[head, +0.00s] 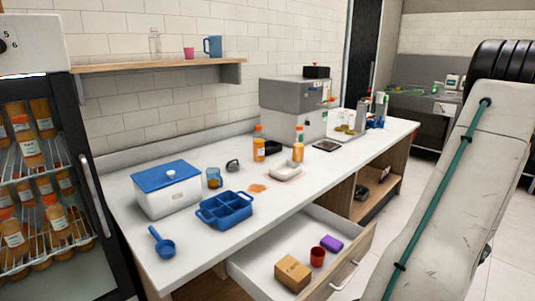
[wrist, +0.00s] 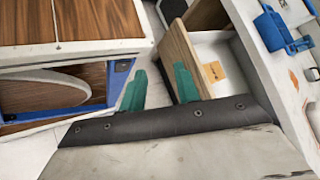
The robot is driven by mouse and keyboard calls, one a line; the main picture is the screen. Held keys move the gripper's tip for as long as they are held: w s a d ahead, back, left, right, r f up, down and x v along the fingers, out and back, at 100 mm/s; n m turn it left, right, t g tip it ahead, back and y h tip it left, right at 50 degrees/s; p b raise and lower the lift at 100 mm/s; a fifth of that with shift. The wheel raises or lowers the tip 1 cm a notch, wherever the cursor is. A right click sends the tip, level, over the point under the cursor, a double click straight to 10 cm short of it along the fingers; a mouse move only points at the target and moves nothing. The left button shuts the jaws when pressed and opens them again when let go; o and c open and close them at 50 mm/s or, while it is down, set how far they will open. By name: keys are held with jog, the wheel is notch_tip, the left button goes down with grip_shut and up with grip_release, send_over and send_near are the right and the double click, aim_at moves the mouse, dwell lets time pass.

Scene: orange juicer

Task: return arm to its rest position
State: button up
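My gripper (wrist: 160,90) shows in the wrist view, with its two teal fingers spread apart. No object shows between the fingers. In that view the open drawer (wrist: 212,45), with an orange-brown box (wrist: 212,71) in it, lies beyond the right finger. In the head view a pale link of my arm with a teal cable (head: 445,185) rises along the right side. My gripper is outside the head view.
In the head view, the open drawer (head: 262,258) juts from the counter (head: 165,252) and holds a box, a red cup (head: 317,256) and a purple block (head: 332,243). A blue tray (head: 224,209) and bottles stand above. A glass-door fridge (head: 45,190) is left. Floor shows at right.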

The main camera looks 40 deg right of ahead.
jog(key=w+a+r+n+g+h, duration=0.4)
jog(key=w+a+r+n+g, duration=0.2)
jog(key=w+a+r+g, duration=0.5)
jog(key=a+r+n+t+h, duration=0.2)
jog(key=a+r+n, duration=0.3)
jog(key=a, duration=0.4)
jog(key=a+r+n+t+h, duration=0.3)
jog(key=a+r+n, duration=0.2)
jog(key=a+r, duration=0.2)
jog(key=shift+s+a+r+n+t+h, duration=0.15)
jog(key=shift+a+r+n+t+h, duration=0.2)
jog(key=shift+a, duration=0.8)
jog(key=shift+d, duration=0.1)
